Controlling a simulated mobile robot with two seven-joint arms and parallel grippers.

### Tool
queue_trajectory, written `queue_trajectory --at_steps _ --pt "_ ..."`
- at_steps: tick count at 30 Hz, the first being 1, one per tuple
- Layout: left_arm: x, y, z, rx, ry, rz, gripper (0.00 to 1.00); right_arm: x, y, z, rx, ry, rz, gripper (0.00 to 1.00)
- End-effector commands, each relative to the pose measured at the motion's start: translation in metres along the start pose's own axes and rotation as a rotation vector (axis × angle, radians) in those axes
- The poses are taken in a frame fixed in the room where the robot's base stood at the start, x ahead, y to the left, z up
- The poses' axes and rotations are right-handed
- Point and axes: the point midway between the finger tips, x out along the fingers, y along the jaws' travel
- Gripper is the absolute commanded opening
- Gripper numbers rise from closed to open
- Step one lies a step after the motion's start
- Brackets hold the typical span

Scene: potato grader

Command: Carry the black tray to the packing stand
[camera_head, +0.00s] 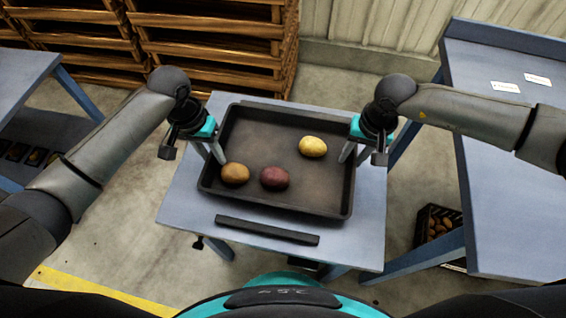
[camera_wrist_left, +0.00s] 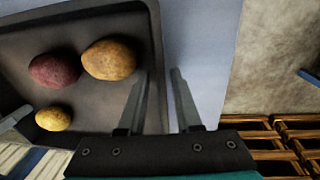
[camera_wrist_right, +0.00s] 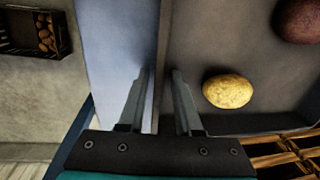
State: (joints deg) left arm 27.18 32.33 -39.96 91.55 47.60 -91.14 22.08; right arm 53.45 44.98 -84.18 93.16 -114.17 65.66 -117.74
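The black tray (camera_head: 280,198) lies flat on a small blue-grey table, holding a brown potato (camera_head: 235,174), a red potato (camera_head: 275,178) and a yellow potato (camera_head: 313,146). My left gripper (camera_head: 212,157) is at the tray's left wall, and my right gripper (camera_head: 353,157) is at its right wall. In the left wrist view the open fingers (camera_wrist_left: 160,72) straddle the tray's wall. In the right wrist view the open fingers (camera_wrist_right: 160,72) straddle the opposite wall. Gaps show between fingers and walls. No label identifies the packing stand.
The small table (camera_head: 370,225) has a dark bar (camera_head: 266,230) along its front. A larger blue table (camera_head: 510,160) with two white cards stands at right, near a black crate (camera_head: 424,218) of potatoes on the floor. Another table (camera_head: 20,72) is left; wooden crates (camera_head: 210,45) stand behind.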

Motion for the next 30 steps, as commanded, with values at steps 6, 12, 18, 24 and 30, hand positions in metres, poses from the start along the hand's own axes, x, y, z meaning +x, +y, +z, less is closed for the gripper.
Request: queue_trajectory --at_steps 6,12,18,24,30 --pt "0.000 0.000 0.000 0.000 0.000 0.000 0.36 0.000 0.000 0.000 0.000 0.000 0.000 0.36" --pt "-0.013 0.000 -0.001 0.001 0.003 0.000 0.36 0.000 0.000 0.000 0.000 0.000 0.000 0.36" --pt "-0.054 -0.001 -0.001 0.002 0.006 -0.002 0.36 0.000 0.000 0.000 0.000 0.001 0.000 0.36" --pt "-0.094 0.000 -0.001 0.002 0.004 -0.001 0.36 0.000 0.000 0.000 0.000 0.000 0.000 0.36" --pt "-0.116 0.000 0.000 0.001 0.001 0.000 0.36 0.000 0.000 0.000 0.000 0.000 0.000 0.36"
